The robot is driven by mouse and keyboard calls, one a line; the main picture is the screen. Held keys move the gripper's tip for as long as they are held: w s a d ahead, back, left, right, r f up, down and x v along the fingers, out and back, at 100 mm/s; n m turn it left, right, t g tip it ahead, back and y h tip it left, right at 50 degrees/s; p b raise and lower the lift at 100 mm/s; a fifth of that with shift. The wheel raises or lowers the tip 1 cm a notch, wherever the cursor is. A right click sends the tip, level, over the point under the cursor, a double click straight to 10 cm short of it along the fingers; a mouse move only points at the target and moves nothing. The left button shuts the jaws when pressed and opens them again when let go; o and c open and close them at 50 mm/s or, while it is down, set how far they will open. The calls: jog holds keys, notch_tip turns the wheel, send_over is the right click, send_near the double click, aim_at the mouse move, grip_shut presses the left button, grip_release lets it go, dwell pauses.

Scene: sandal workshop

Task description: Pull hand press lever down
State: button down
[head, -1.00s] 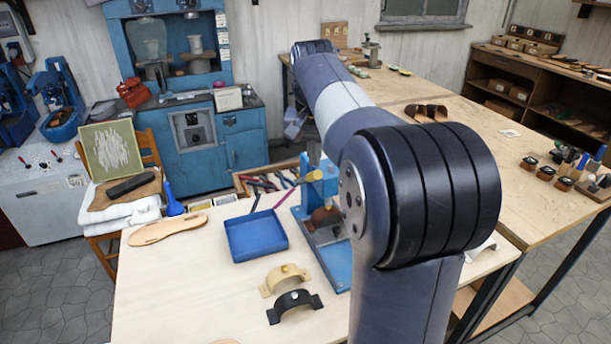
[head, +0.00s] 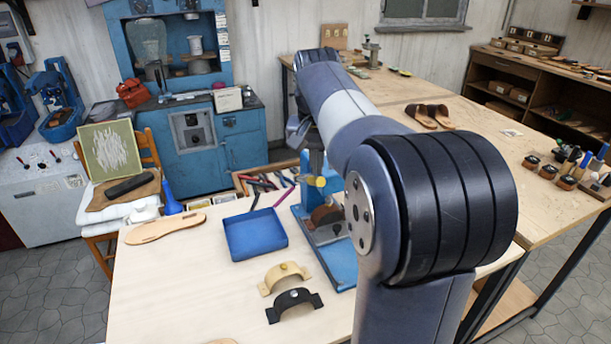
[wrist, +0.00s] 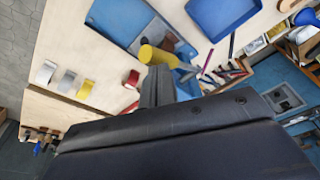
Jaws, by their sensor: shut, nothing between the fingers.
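The hand press has a blue base (head: 340,262) on the near workbench and stands partly hidden behind my arm in the head view. Its yellow lever grip (head: 316,182) shows just left of my arm. In the wrist view the yellow grip (wrist: 158,56) lies just beyond the tips of my gripper (wrist: 157,72), with the press base (wrist: 125,20) behind it. My gripper's fingers are together and empty. They look close to the grip, but I cannot tell whether they touch it. In the head view the fingertips are not clear.
A blue tray (head: 256,235) lies left of the press. A tan strap piece (head: 284,277) and a black one (head: 294,303) lie in front of it. A sole (head: 165,228) lies at the far left, and a tool bin (head: 240,186) stands behind. Bare bench shows at front left.

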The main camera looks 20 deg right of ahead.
jog(key=shift+s+f+b, duration=0.25)
jog(key=shift+f+b, duration=0.15)
jog(key=shift+f, duration=0.1)
jog(key=shift+s+f+b, duration=0.2)
jog(key=shift+f+b, duration=0.2)
jog(key=shift+f, duration=0.05)
